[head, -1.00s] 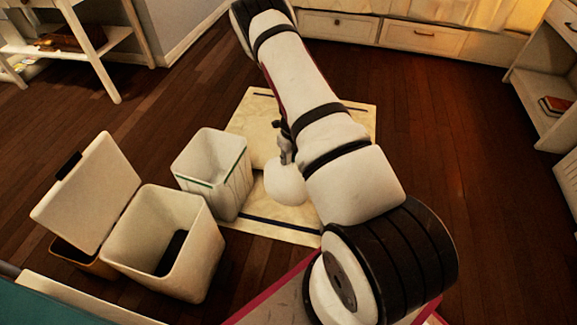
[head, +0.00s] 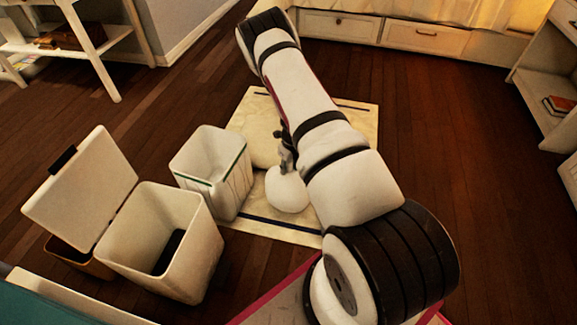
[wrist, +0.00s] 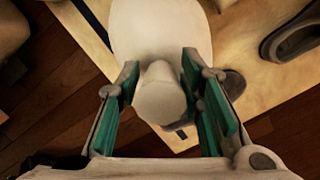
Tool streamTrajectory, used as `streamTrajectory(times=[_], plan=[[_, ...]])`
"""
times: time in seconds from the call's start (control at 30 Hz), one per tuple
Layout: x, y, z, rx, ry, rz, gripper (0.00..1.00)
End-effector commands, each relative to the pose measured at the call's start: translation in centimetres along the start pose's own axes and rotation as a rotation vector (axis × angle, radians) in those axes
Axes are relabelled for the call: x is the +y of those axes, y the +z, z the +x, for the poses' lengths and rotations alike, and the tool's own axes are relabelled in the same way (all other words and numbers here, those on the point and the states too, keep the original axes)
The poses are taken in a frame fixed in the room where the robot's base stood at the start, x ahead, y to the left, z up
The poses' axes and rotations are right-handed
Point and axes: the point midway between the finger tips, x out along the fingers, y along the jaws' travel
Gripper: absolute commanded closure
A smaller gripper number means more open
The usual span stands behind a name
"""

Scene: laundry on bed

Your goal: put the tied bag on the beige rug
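The tied bag (head: 288,191) is white and rounded, with its knot upward. In the head view it shows over the beige rug (head: 275,232), just right of the white bin with a green band. My gripper (head: 286,158) is at the top of the bag, pointing down. In the wrist view the bag's knot (wrist: 160,95) sits between the teal-padded fingers of my gripper (wrist: 160,75), and the bag's body (wrist: 155,28) lies beyond. The fingers appear closed around the neck. My arm hides part of the rug. Whether the bag's underside touches the rug is unclear.
The green-banded bin (head: 212,170) stands at the rug's left edge, close to the bag. A pale rounded thing (head: 262,149) is behind it on the rug. A larger open bin (head: 165,240) with a raised lid (head: 85,190) stands front left. The floor at right is clear.

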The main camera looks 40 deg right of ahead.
Motion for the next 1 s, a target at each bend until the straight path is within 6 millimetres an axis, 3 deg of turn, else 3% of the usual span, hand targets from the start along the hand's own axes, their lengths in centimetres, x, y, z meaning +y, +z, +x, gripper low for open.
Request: streamTrajectory(times=[0.4,1.0], plan=[[0.0,0.1,-0.5,0.0,0.0,0.0,0.57],[0.0,0.1,-11.2,-0.001,-0.001,-0.001,0.57]])
